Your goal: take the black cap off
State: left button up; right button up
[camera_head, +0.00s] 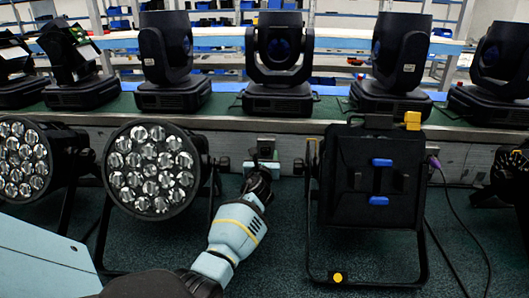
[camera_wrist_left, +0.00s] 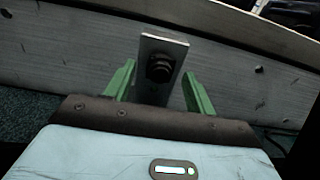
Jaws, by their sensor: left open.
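A small round black cap (camera_wrist_left: 159,68) sticks out from an upright grey metal plate (camera_wrist_left: 148,42) in the left wrist view. My left gripper (camera_head: 262,168) reaches towards the plate. Its green fingers (camera_wrist_left: 158,76) are open, one on each side of the cap in the wrist view. I see no clear contact. My right gripper is not in view.
A par can with several lenses (camera_head: 150,170) stands left of my arm, and a black boxy unit with blue handles (camera_head: 345,170) stands right. Moving-head lights (camera_head: 279,60) line the green-topped bench (camera_head: 225,106). A purple-ended cable (camera_head: 436,163) hangs at right.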

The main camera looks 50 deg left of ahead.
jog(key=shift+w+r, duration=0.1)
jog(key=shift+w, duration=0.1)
pick_arm(q)
jog(key=c, duration=0.3)
grip_shut()
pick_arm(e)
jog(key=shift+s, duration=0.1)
pick_arm(q)
jog(key=shift+d, duration=0.1)
dwell(0.3)
